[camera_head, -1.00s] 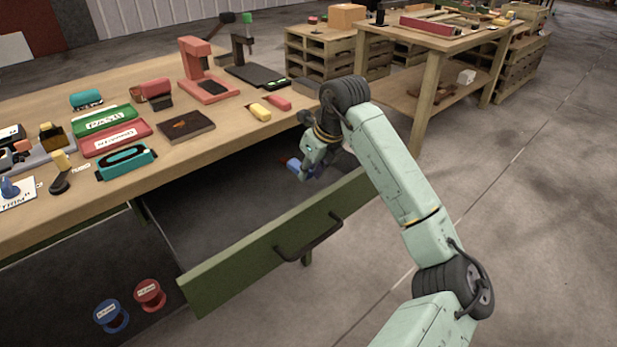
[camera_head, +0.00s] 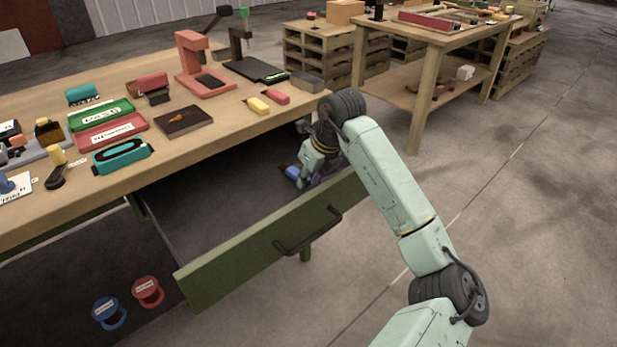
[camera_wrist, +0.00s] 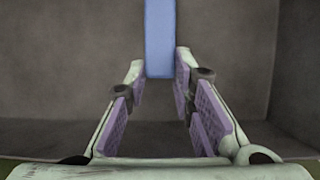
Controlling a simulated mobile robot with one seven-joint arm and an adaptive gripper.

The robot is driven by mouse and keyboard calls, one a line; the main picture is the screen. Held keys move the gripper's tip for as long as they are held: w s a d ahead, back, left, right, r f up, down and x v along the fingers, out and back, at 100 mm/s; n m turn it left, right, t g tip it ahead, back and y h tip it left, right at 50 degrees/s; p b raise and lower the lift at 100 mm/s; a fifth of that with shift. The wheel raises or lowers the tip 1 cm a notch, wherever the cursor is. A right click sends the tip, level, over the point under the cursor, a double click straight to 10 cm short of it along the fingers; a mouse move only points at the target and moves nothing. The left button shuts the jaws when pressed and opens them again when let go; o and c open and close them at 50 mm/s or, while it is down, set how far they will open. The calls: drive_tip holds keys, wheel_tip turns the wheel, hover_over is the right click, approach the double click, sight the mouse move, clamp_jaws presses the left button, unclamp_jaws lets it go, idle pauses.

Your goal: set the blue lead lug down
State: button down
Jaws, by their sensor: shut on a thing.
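The blue lead lug (camera_wrist: 160,38) shows in the wrist view as a plain blue bar, its near end between my fingertips. My gripper (camera_wrist: 160,72) is shut on it, with purple pads on both sides. In the head view the lug (camera_head: 293,173) is a small blue piece at the tip of my gripper (camera_head: 303,178), inside the open drawer (camera_head: 215,225) toward its right end. Whether the lug touches the drawer floor I cannot tell.
The drawer's green front (camera_head: 265,255) with its dark handle (camera_head: 310,232) stands close to my gripper. The wooden bench top (camera_head: 215,145) overhangs behind. The drawer floor to the left is clear. A blue spool (camera_head: 108,313) and a red spool (camera_head: 148,292) lie below.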

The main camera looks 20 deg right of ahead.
drive_tip(key=c, duration=1.4)
unclamp_jaws()
drive_tip(key=shift+o, duration=0.2)
drive_tip(key=shift+r, duration=0.15)
drive_tip(key=shift+r+p, duration=0.35)
drive_tip(key=shift+p, duration=0.2)
drive_tip(key=b+v, duration=0.2)
drive_tip(key=v, duration=1)
drive_tip(key=shift+r, duration=0.2)
